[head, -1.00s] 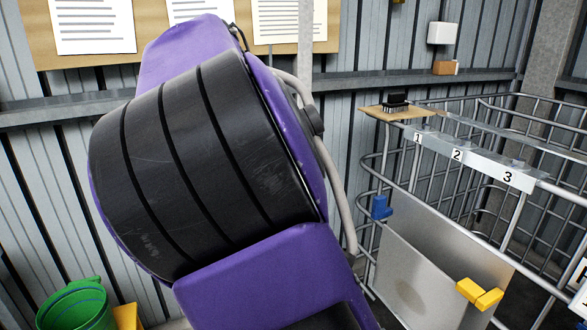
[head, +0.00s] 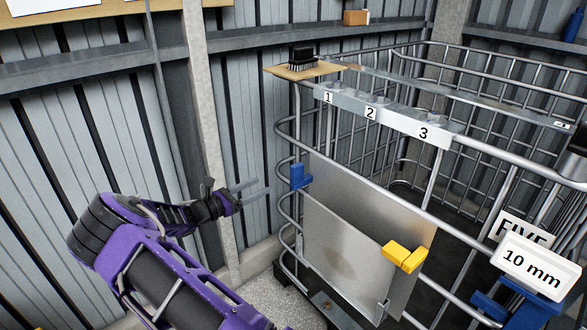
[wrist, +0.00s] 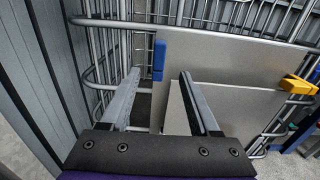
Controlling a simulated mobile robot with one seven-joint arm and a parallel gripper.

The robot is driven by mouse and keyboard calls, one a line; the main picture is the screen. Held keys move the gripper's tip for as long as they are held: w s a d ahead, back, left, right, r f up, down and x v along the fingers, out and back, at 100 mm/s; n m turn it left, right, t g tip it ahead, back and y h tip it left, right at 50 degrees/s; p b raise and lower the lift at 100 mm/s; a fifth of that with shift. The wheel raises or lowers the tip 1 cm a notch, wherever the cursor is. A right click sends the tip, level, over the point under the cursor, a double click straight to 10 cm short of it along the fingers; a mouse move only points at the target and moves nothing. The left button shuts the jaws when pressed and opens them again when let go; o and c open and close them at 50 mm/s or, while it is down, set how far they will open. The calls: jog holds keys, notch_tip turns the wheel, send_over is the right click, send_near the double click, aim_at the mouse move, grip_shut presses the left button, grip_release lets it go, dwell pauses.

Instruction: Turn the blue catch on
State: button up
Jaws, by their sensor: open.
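The blue catch (head: 299,177) sits at the upper left edge of a grey metal panel (head: 345,215) on the tubular cage. It also shows in the wrist view (wrist: 159,60), upright, beyond and between my fingers. A yellow catch (head: 404,257) sits on the panel's right side and shows at the right edge of the wrist view (wrist: 298,86). My gripper (head: 256,188) is to the left of the blue catch, apart from it, with its two fingers spread and nothing between them. In the wrist view the fingers (wrist: 158,96) point toward the panel.
Numbered plates 1, 2 and 3 line a metal rail (head: 385,118) above the panel. A black brush (head: 303,58) rests on a wooden board (head: 285,71) at the cage corner. A corrugated wall (head: 90,130) stands behind my arm.

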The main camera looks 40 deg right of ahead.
aim_at(291, 171)
jog(key=d, duration=0.5)
jog(key=w+d, duration=0.1)
jog(key=d, duration=0.9)
jog(key=shift+w+d, duration=0.15)
jog(key=shift+d, duration=0.25)
grip_shut()
dwell(0.5)
